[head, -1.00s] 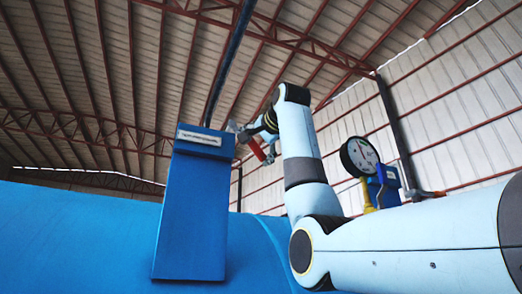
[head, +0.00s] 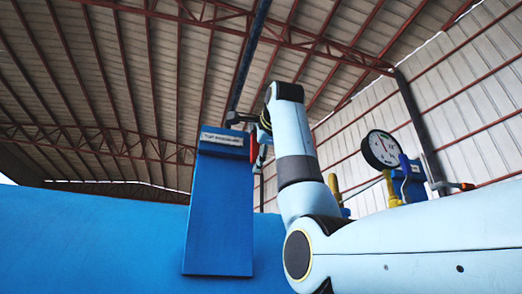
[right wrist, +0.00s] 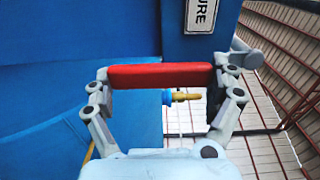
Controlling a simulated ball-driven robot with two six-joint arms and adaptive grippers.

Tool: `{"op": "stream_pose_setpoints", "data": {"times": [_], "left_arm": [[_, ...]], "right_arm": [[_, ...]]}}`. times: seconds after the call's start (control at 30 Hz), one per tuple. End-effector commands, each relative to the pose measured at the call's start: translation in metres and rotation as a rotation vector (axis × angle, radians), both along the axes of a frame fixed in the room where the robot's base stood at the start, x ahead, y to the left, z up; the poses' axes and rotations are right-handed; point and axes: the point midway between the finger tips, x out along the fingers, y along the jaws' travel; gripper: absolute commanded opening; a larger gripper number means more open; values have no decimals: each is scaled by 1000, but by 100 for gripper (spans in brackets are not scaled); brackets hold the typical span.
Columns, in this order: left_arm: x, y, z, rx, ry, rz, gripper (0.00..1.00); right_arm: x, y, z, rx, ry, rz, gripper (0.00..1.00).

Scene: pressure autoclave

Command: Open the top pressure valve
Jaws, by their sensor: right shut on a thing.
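The red valve handle (right wrist: 160,75) lies level across the right wrist view, between the two fingers of my right gripper (right wrist: 163,82). The fingers are shut on its two ends. In the head view, my right gripper (head: 250,121) is by the top right corner of the blue labelled panel (head: 219,205), partly hidden by my wrist. A bit of the red handle (head: 254,150) shows below it, close to upright. The valve body is mostly hidden. My left gripper is not in view.
A round pressure gauge (head: 382,149) on a yellow fitting and another small valve (head: 465,186) stand to the right, behind my right arm. The large blue tank (head: 90,235) fills the lower left. A brass-coloured fitting (right wrist: 184,97) shows just below the handle.

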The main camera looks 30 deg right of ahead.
Motion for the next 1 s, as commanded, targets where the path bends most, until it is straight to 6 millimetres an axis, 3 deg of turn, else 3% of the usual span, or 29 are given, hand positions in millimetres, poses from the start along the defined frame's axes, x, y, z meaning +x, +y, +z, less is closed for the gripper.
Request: {"op": "stream_pose_setpoints", "data": {"times": [0.5,0.53,0.6,0.87,1.0], "left_arm": [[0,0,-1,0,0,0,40],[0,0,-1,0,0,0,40],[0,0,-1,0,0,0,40],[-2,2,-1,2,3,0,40],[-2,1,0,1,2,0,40]], "right_arm": [[2,2,-5,22,6,1,33],[2,2,-5,22,6,1,95],[2,2,-4,22,5,1,100],[0,3,-2,19,-1,1,100],[-15,6,-1,19,-2,1,100]]}}
